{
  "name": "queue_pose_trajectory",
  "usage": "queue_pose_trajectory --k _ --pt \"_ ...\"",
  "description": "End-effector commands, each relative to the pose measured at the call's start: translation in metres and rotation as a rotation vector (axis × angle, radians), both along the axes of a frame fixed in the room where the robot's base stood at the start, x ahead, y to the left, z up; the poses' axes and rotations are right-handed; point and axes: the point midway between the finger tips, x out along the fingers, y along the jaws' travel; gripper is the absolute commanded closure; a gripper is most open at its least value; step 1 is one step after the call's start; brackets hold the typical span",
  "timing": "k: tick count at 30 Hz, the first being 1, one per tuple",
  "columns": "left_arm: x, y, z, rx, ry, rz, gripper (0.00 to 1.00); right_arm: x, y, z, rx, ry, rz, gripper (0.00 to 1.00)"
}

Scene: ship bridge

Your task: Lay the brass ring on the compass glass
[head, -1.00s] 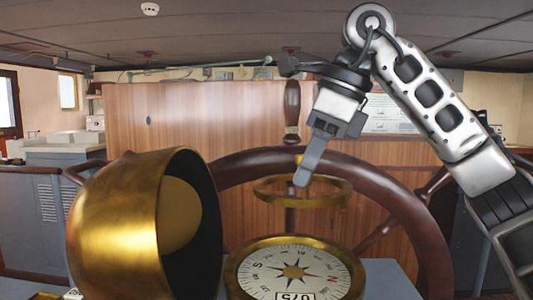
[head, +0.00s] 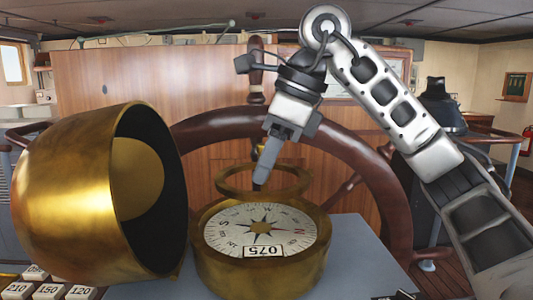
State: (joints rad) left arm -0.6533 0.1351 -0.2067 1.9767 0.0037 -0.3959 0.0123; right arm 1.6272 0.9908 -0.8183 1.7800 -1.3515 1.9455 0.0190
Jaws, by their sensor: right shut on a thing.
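The brass ring (head: 290,190) is held level by my right gripper (head: 262,178), whose fingers are shut on its rim. The ring is above the back part of the compass and appears apart from the glass. The compass (head: 222,268) is a round brass case with a white dial under glass (head: 285,240), a star rose and a label reading 075 upside down. Its top faces up and is uncovered. My left gripper is out of view.
A large brass hood (head: 70,200) stands tilted open at the left, close to the compass. The wooden steering wheel (head: 385,200) rises behind. Numbered blocks (head: 48,290) lie at the front left.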

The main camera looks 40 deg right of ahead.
Motion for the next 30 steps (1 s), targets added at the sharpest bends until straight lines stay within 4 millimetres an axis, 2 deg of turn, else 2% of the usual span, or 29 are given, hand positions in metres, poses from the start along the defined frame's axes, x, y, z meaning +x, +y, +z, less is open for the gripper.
queue_pose_trajectory --k 1,15,21,30 --pt "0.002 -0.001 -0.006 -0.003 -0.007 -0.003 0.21 0.0 0.0 -0.01 0.001 -0.002 0.001 1.0" --pt "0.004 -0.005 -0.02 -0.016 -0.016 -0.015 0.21 0.0 0.0 -0.054 0.0 0.0 0.0 1.0" --pt "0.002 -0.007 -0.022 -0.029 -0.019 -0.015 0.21 0.0 0.0 -0.064 0.0 -0.002 0.001 1.0" --pt "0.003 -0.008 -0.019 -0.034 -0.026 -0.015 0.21 0.0 0.0 -0.066 0.001 -0.002 0.001 1.0"
